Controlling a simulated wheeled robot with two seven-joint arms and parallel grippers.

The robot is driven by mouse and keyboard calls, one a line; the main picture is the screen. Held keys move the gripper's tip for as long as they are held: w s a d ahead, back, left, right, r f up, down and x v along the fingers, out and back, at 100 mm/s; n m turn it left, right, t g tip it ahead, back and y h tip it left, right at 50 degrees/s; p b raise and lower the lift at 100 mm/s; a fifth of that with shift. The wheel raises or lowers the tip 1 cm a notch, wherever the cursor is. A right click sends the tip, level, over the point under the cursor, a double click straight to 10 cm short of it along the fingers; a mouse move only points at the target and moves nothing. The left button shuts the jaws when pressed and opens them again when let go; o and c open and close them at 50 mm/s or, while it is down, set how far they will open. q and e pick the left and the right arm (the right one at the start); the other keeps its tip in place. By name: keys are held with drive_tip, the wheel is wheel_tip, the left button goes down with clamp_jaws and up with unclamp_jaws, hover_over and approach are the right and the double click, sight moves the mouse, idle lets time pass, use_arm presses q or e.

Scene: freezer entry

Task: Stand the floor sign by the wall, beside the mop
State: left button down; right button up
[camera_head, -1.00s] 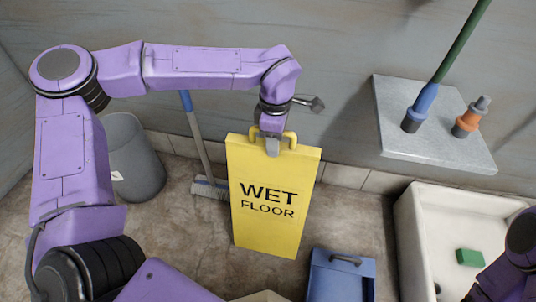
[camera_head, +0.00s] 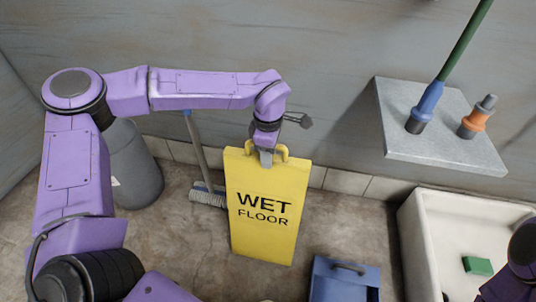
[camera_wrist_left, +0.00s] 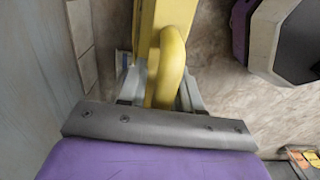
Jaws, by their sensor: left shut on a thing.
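The yellow floor sign (camera_head: 266,207), marked WET FLOOR, is upright in the middle of the head view. My left gripper (camera_head: 266,157) is at its top and shut on the handle. In the left wrist view the yellow handle (camera_wrist_left: 171,70) lies between the fingers. I cannot tell whether the sign's foot touches the floor. The mop (camera_head: 207,192), with a pale head and a blue-grey pole, stands on the floor by the wall, left of and behind the sign. My left arm hides part of its pole. My right gripper is not in view.
A grey bin (camera_head: 137,170) stands at the left by the wall. A blue box (camera_head: 343,283) is on the floor right of the sign. A white sink (camera_head: 416,243) with a green sponge (camera_head: 477,265) is at the right.

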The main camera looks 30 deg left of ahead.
use_arm(q)
drive_tip(key=c, duration=0.8)
unclamp_jaws()
drive_tip(key=shift+f, duration=0.1)
wheel_tip(320, 180, up, 12)
drive_tip(key=p, duration=0.4)
drive_tip(key=shift+p, duration=0.35)
drive_tip(key=shift+s, duration=0.1)
